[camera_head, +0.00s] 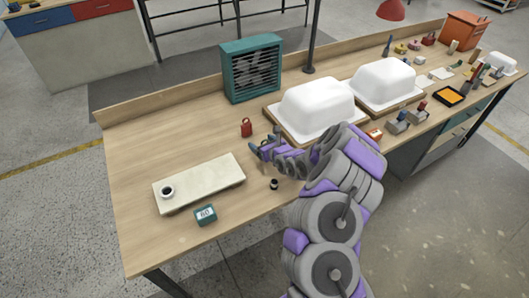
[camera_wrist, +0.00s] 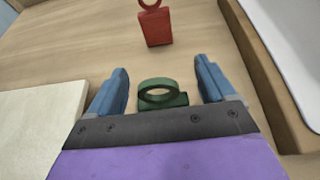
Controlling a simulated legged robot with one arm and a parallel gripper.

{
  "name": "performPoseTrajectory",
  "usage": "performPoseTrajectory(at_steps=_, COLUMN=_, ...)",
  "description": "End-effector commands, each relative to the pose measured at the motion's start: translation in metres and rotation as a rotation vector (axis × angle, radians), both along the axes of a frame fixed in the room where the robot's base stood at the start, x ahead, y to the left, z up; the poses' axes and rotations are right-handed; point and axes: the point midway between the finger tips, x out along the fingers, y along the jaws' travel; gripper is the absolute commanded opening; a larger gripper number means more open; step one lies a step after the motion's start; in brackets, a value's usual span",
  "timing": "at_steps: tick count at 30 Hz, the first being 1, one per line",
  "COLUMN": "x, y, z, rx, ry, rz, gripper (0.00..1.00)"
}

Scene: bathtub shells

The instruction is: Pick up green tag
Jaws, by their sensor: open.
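The green tag (camera_wrist: 172,101), a small block with a ring on top, lies on the wooden workbench in the wrist view. My gripper (camera_wrist: 162,72) is open, with one blue finger on each side of the tag and a visible gap to both. Contact with the tag does not show. In the head view, my gripper (camera_head: 257,149) is low over the bench, left of the white tub shells, and I cannot make out the green tag there.
A red tag (camera_head: 246,128) stands just beyond my gripper; it also shows in the wrist view (camera_wrist: 155,27). A pale board (camera_head: 205,183) lies left. White tub shells (camera_head: 318,105) on a wooden base are right. A teal fan box (camera_head: 251,68) stands behind.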

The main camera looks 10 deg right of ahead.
Motion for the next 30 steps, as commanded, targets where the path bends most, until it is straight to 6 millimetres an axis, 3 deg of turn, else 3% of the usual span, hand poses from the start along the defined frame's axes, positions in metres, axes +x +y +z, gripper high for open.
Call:
performPoseTrajectory(at_steps=4, x=0.0000, y=-0.0001, z=0.0006, rx=0.000, ry=0.000, rz=0.000, gripper=0.83)
performPoseTrajectory(at_steps=21, x=-0.0001, y=-0.0002, z=0.0007, rx=0.000, ry=-0.001, rz=0.000, gripper=0.28)
performPoseTrajectory(at_steps=30, x=0.0002, y=-0.0003, z=0.0033, rx=0.000, ry=-0.002, rz=0.000, gripper=0.28)
